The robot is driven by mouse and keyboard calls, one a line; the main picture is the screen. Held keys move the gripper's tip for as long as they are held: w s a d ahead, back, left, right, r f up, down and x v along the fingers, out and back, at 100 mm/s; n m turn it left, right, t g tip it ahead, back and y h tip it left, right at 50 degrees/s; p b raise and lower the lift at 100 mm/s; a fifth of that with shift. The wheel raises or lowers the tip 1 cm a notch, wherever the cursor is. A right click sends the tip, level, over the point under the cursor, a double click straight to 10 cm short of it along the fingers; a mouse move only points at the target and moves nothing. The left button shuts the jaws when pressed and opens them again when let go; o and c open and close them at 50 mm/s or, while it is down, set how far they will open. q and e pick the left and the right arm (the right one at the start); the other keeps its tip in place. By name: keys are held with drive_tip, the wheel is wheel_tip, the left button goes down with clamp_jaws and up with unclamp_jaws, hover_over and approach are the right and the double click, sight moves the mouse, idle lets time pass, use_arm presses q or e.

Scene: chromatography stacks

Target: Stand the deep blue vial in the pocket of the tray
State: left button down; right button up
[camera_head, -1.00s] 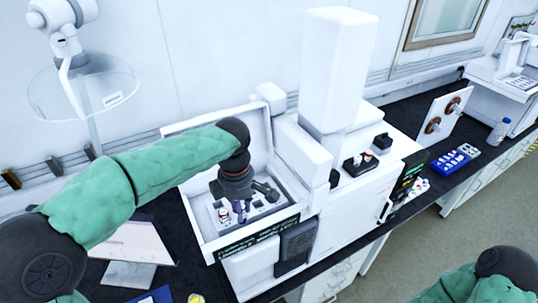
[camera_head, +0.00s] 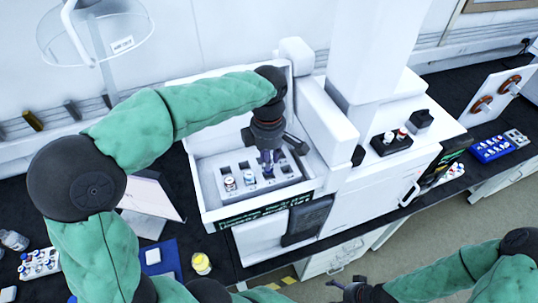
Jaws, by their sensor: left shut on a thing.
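My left gripper (camera_head: 268,152) is shut on the deep blue vial (camera_head: 267,167), which points down and is partly hidden by the fingers. The pale tray (camera_head: 240,197) with dark pockets lies in the open bay of a white instrument. The vial is over the tray's right half; I cannot tell whether its base is in a pocket. Two other vials, one with a reddish mark (camera_head: 230,183) and one bluish (camera_head: 249,178), stand in the tray to its left. My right gripper (camera_head: 348,290) is low at the bottom edge, away from the tray; its jaws are unclear.
The bay's white walls (camera_head: 203,200) surround the tray. A tall white housing (camera_head: 375,50) and a black vial holder (camera_head: 391,145) stand to the right. A yellow-capped bottle (camera_head: 201,263) and a vial rack (camera_head: 40,263) are at lower left.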

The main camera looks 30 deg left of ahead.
use_arm(q)
drive_tip(key=shift+f, duration=0.55)
drive_tip(key=shift+f+b, duration=0.25)
drive_tip(key=shift+b, duration=0.05)
idle(0.6)
drive_tip(key=shift+f+b, duration=0.7)
drive_tip(key=shift+f, duration=0.3)
drive_tip(key=shift+f, duration=0.2)
drive_tip(key=shift+f+b, duration=0.4)
drive_tip(key=c, duration=1)
unclamp_jaws()
